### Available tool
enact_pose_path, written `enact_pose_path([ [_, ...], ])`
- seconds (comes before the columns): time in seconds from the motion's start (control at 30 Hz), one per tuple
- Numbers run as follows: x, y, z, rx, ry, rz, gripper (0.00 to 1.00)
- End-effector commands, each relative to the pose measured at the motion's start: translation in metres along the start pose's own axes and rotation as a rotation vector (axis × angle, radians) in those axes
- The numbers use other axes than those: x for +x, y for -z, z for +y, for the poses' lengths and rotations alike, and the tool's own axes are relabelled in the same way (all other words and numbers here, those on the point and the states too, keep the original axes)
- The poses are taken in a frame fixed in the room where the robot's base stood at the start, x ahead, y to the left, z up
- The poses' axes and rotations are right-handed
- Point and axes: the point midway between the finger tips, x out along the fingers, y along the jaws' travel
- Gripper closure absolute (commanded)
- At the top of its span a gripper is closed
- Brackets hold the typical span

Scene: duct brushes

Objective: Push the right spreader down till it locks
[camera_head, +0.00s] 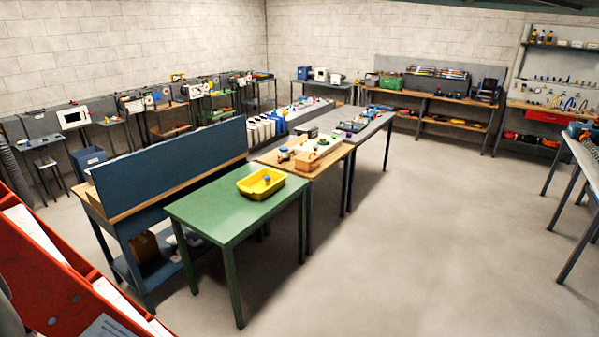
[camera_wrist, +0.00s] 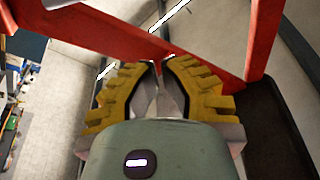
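A red frame, which looks like a stepladder, fills the lower left of the head view (camera_head: 60,278). In the wrist view its red rail (camera_wrist: 100,32) crosses just beyond my fingertips, and another red rail (camera_wrist: 263,40) stands at the right. A thin bright-edged strip (camera_wrist: 172,14) runs slanting behind the red rail; I cannot tell whether it is a spreader. I cannot make out the right spreader for certain. My gripper (camera_wrist: 159,66), with yellow ribbed fingers, has its tips drawn together with nothing visible between them. I cannot tell whether it touches the rail.
A green table (camera_head: 225,212) with a yellow tray (camera_head: 261,183) stands beyond the red frame, beside a blue-backed bench (camera_head: 170,165). More workbenches line the walls. The concrete floor (camera_head: 430,240) is clear at the centre right. A dark surface (camera_wrist: 268,130) lies right of my gripper.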

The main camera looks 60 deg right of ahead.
Motion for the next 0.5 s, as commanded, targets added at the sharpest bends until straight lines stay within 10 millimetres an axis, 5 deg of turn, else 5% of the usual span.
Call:
enact_pose_path([
  [0.5,0.075,-0.003,0.002,0.0,0.001,0.004,1.0],
])
